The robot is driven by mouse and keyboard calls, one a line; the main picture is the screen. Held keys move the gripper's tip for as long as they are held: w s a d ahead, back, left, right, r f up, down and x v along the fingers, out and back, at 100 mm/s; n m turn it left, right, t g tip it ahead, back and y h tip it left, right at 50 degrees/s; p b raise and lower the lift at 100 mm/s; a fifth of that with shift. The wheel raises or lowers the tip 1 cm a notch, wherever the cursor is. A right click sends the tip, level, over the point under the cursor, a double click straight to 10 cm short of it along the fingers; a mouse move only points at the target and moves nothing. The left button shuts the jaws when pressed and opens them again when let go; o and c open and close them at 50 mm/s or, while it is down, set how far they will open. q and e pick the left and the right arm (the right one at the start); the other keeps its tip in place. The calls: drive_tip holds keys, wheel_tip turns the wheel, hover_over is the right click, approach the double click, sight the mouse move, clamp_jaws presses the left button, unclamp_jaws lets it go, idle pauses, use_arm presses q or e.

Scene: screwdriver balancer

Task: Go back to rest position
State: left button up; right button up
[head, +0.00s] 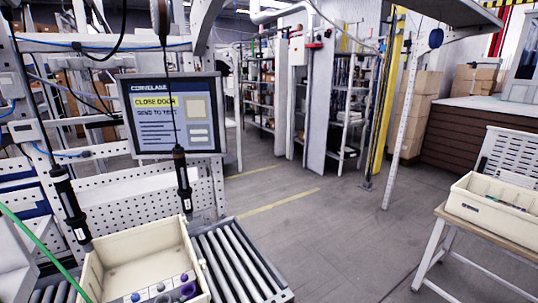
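Neither of my grippers nor my arms shows in the head view. A black screwdriver (182,180) hangs upright on a cord in front of the monitor (172,115). A second black screwdriver (70,207) hangs, slightly tilted, at the left. Both hang free with nothing holding them. A cream bin (134,250) stands below them on the roller conveyor (238,262) and holds several small round parts near its front. The monitor shows a line reading "CLOSE DOOR".
A white perforated frame (120,192) stands behind the bin. A green line (40,250) crosses the lower left. Another cream bin (495,208) sits on a wooden-topped table (440,211) at the right. The grey floor (330,225) between conveyor and table is clear.

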use_arm(q)
drive_tip(key=s+f+n+g, duration=0.3)
drive_tip(key=s+f+g, duration=0.35)
drive_tip(key=s, duration=0.75)
wheel_tip(320, 180, down, 40)
drive_tip(key=s+a+b, duration=0.1)
drive_tip(key=a+b, duration=0.2)
drive_tip(key=b, duration=0.4)
drive_tip(key=s+a+f+g+b, duration=0.1)
drive_tip(key=s+a+f+b, duration=0.2)
drive_tip(key=s+f, duration=0.7)
drive_tip(key=s+a+f+g+b, duration=0.1)
drive_tip(key=s+a+f+b, duration=0.3)
drive_tip(key=s+f, duration=0.7)
wheel_tip(320, 180, down, 7)
drive_tip(key=shift+s+a+r, duration=0.2)
drive_tip(key=shift+s+a, duration=0.1)
drive_tip(key=shift+a, duration=0.05)
use_arm(e)
drive_tip(key=w+d+f, duration=0.1)
drive_tip(key=d+f, duration=0.2)
drive_tip(key=f, duration=0.4)
drive_tip(key=w+d+f, duration=0.1)
drive_tip(key=d+f, duration=0.2)
drive_tip(key=f, duration=0.3)
drive_tip(key=shift+w+d+f+h, duration=0.15)
drive_tip(key=shift+w+f+h, duration=0.15)
drive_tip(key=shift+f+h, duration=0.1)
